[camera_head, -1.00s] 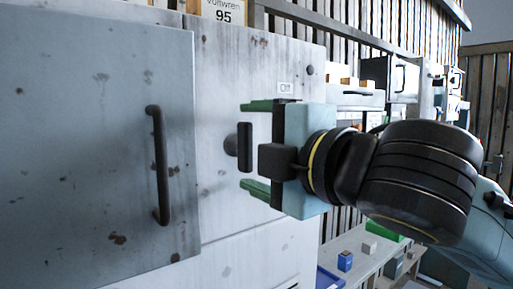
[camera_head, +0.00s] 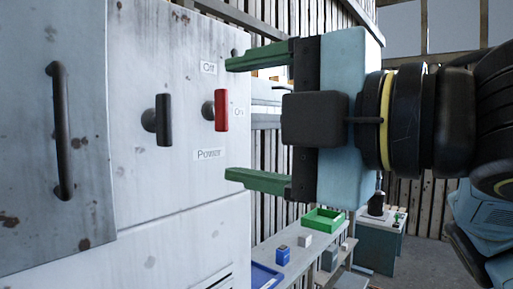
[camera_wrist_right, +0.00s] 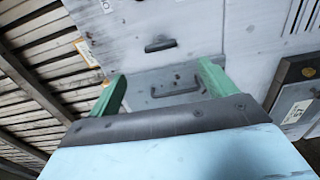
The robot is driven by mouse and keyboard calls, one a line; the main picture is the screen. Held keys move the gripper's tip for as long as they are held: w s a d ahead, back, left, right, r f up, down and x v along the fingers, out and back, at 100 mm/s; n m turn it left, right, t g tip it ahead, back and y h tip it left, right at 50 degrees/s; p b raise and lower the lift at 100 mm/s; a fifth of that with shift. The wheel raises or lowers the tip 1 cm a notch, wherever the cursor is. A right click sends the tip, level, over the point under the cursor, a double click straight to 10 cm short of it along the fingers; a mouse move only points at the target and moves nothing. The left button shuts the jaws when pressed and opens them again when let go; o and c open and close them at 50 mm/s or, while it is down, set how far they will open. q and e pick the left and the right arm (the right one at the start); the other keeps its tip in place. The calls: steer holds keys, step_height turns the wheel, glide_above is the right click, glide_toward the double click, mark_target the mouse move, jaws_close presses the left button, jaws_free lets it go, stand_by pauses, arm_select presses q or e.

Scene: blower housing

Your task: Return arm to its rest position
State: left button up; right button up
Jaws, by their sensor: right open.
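My right gripper (camera_head: 230,120) is open, with its two green fingers pointing left at the pale cabinet (camera_head: 170,60). Its jaws are empty. The fingertips are at the cabinet's right edge, above and below the red knob (camera_head: 221,110); I cannot tell the exact gap, but no contact shows. In the right wrist view, the open fingers (camera_wrist_right: 160,88) frame a panel with a dark handle (camera_wrist_right: 176,86), and a dark knob (camera_wrist_right: 160,45) shows beyond. My left gripper is not in view.
A door with a long black handle (camera_head: 62,130) is at the left. Below my right gripper, a low bench holds a green tray (camera_head: 323,221), a blue box (camera_head: 283,255) and a blue bin (camera_head: 265,277). A slatted wall stands behind. Open floor shows at the lower right.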

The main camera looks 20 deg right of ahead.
steer(key=shift+s+d, duration=0.35)
steer(key=shift+s, duration=0.15)
